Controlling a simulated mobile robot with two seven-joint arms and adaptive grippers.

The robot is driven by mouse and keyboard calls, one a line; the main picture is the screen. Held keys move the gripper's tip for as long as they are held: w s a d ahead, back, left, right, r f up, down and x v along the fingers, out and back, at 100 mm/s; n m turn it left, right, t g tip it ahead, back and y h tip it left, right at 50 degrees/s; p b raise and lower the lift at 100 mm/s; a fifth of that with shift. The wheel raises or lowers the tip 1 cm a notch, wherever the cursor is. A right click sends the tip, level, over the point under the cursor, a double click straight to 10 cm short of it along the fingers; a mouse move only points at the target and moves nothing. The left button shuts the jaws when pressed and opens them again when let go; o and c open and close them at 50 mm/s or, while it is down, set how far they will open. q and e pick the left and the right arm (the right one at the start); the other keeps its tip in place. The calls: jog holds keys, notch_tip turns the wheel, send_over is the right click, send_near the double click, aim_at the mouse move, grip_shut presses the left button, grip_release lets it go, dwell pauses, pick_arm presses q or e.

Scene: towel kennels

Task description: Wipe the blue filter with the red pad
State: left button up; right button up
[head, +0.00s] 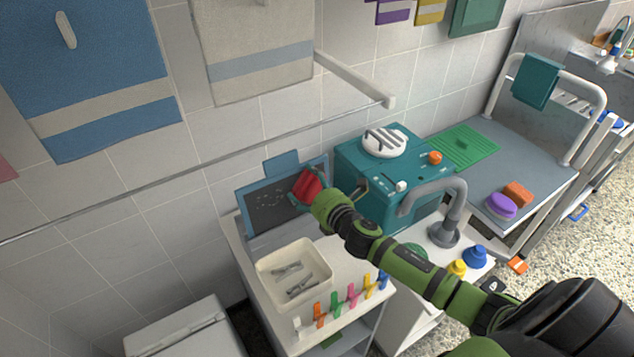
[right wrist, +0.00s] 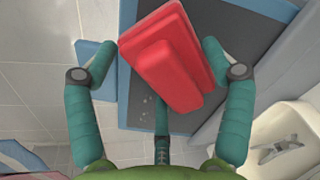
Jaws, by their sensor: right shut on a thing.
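The blue filter (head: 262,213) is a dark mesh panel in a blue frame with a tab on top. It stands tilted at the back of the white counter, against the tiled wall. Pale specks lie on its left and middle mesh. The red pad (head: 308,186) is in my right gripper (head: 317,192), in front of the filter's upper right. In the right wrist view, the gripper's teal fingers are around the red pad (right wrist: 168,58), with the mesh (right wrist: 245,45) behind it and a few specks below. I cannot tell whether the pad touches the mesh. My left gripper is not in view.
A teal machine (head: 375,180) stands close right of the filter. A cream tray (head: 322,272) with metal pieces sits in front of it, and several coloured clips (head: 337,302) line the counter's front. A grey tap (head: 445,226) stands at the right. A rail (head: 150,184) runs along the wall.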

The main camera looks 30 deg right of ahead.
jog(key=shift+s+a+r+p, duration=0.1)
jog(key=shift+a+p, duration=0.35)
jog(key=shift+a, duration=2.2)
jog(key=shift+s+a, duration=0.15)
jog(key=shift+a, duration=4.1)
jog(key=shift+s+d, duration=0.1)
jog(key=shift+s+p, duration=0.25)
jog(key=shift+p, duration=0.15)
jog(key=p, duration=0.2)
send_near(253, 202)
jog(key=shift+w+r, duration=0.1)
jog(key=shift+w, duration=0.15)
